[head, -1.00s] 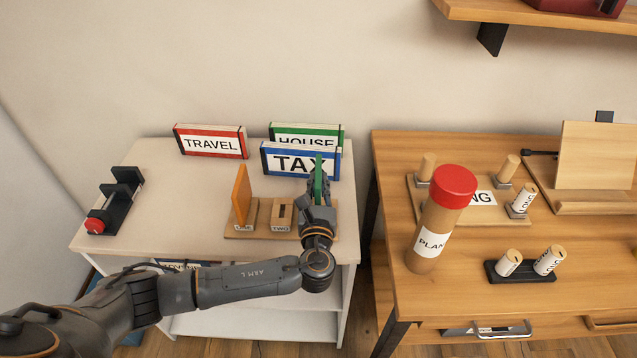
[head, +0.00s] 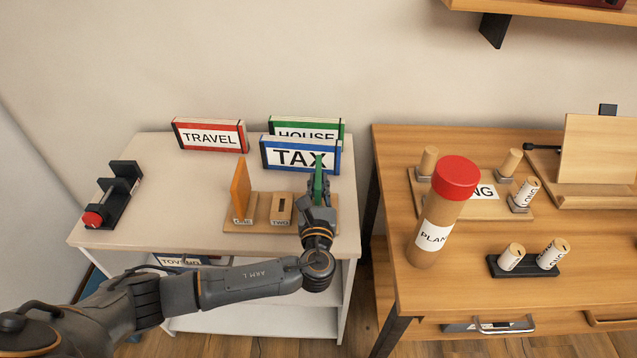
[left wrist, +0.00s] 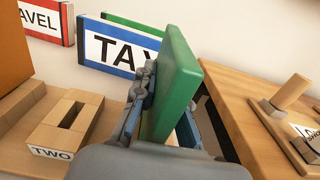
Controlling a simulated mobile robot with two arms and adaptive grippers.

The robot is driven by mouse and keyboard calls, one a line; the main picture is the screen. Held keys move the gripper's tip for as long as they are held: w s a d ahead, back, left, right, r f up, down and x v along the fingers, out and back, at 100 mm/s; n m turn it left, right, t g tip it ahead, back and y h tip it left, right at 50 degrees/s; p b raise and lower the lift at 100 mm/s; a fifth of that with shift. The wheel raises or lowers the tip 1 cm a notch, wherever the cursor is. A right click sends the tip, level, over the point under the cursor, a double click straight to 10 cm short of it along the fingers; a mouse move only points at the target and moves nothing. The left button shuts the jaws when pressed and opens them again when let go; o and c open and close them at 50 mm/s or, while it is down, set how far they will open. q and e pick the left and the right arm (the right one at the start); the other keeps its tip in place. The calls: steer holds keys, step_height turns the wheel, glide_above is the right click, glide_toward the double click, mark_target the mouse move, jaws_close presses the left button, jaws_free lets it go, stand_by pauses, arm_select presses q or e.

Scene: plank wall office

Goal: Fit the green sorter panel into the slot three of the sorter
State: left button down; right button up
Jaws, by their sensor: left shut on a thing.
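The green sorter panel (head: 318,179) stands upright in my left gripper (head: 320,190), which is shut on it. It also fills the middle of the left wrist view (left wrist: 180,80). The wooden sorter (head: 262,209) lies at the front right of the white table. An orange panel (head: 240,190) stands at slot one. Slot two (head: 281,207) is empty and shows in the left wrist view (left wrist: 66,120). The gripper and panel are at the sorter's right end and hide slot three. I cannot tell whether the panel's lower edge is inside it. My right gripper is not in view.
A blue TAX box (head: 299,157) stands close behind the panel, with a green HOUSE box (head: 335,132) behind that. A red TRAVEL box (head: 210,135) and a black rack (head: 128,172) are further left. A wooden desk (head: 400,290) is to the right.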

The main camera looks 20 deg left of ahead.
arm_select(q)
steer(key=shift+f, duration=0.55)
steer(key=c, duration=1.3)
jaws_free()
steer(key=v, duration=1.2)
